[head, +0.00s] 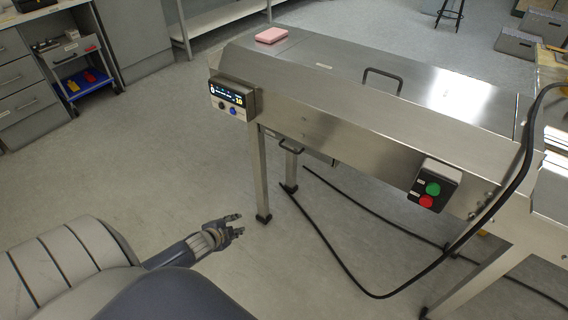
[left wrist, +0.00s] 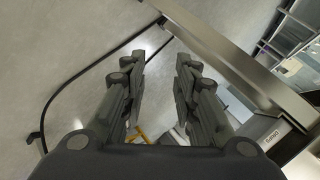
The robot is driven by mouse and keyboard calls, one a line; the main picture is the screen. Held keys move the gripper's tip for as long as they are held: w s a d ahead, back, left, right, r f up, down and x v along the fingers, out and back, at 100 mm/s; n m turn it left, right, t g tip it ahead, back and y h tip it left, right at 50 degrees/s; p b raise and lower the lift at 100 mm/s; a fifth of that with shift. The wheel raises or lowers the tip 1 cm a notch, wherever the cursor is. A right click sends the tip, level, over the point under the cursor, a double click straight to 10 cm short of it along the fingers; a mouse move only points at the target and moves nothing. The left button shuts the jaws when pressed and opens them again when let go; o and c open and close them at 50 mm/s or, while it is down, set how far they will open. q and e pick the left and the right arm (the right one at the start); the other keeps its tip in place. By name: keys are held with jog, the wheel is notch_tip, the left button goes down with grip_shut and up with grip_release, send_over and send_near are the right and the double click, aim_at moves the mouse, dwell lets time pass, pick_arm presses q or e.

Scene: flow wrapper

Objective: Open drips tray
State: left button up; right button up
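The drips tray appears to be the low metal part with a handle (head: 292,149) under the flow wrapper (head: 330,105). The machine's body hides most of it. My left gripper (head: 240,225) is over the floor, left of the machine's near leg and apart from the handle. In the left wrist view my left gripper (left wrist: 161,65) has its fingers spread with nothing between them. A metal beam or leg (left wrist: 230,58) runs past the fingers there. A labelled pale surface (left wrist: 273,136) lies at lower right; I cannot tell if it belongs to the tray. My right gripper is not in view.
A control panel with a display (head: 233,98) and a box with green and red buttons (head: 433,187) stick out from the machine's front. A black cable (head: 345,278) loops over the floor. A metal leg (head: 259,175) stands close to my gripper. Open floor lies to the left.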

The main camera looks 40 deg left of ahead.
pick_arm(q)
jog(key=w+d+r+m+t+h+b, duration=0.1)
jog(key=w+d+r+m+t+b, duration=0.25)
jog(key=w+r, duration=0.5)
jog(key=w+r+m+t+h+b, duration=0.25)
jog(key=w+r+m+b, duration=0.3)
jog(key=r, duration=0.65)
jog(key=b+x, duration=0.2)
jog(key=x, duration=0.7)
jog(key=shift+w+y+b, duration=0.3)
jog(key=shift+w+y, duration=0.1)
jog(key=shift+y, duration=0.05)
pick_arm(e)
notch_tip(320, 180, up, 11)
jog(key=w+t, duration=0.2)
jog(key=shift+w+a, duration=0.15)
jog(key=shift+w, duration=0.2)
pick_arm(q)
jog(key=shift+a, duration=0.1)
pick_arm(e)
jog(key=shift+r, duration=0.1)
pick_arm(q)
grip_shut()
